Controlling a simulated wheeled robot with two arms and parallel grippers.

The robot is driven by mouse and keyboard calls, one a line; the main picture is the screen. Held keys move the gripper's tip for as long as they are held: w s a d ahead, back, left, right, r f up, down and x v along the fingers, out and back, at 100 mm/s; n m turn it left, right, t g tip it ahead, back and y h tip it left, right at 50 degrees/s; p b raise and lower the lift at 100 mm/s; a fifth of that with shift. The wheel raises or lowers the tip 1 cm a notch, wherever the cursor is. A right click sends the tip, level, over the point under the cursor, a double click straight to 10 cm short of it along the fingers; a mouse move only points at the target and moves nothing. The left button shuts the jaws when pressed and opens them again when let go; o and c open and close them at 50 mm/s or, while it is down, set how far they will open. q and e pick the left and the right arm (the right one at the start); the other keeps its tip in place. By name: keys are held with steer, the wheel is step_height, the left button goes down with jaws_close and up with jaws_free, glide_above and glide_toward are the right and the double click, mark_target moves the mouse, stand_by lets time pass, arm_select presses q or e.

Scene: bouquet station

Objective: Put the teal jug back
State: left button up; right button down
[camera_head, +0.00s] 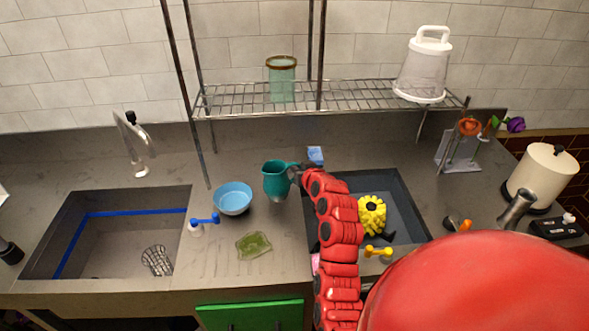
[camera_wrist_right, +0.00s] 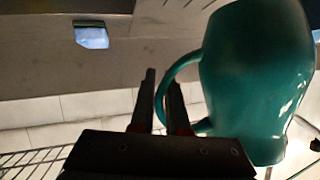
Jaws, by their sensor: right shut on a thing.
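The jug's base is cut off there. My left gripper is not in view.
A wire shelf (camera_head: 345,97) above the counter holds a glass jar (camera_head: 282,80) and a white-lidded clear container (camera_head: 424,68), with free room between. A blue bowl (camera_head: 233,198), green sponge dish (camera_head: 254,245) and blue block (camera_head: 315,154) are nearby. A yellow item (camera_head: 372,215) is in the right sink.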

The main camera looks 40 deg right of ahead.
steer(key=f, duration=0.1)
steer(key=w+f+p, duration=0.1)
steer(key=f+p, duration=0.1)
steer(key=shift+w+d+f, duration=0.2)
steer(key=shift+d+f, duration=0.1)
steer(key=shift+d, duration=0.05)
steer(key=c, duration=0.9)
jaws_free()
steer(key=shift+b+v, duration=1.8)
steer(key=shift+v, duration=4.25)
steer(key=shift+a, duration=0.1)
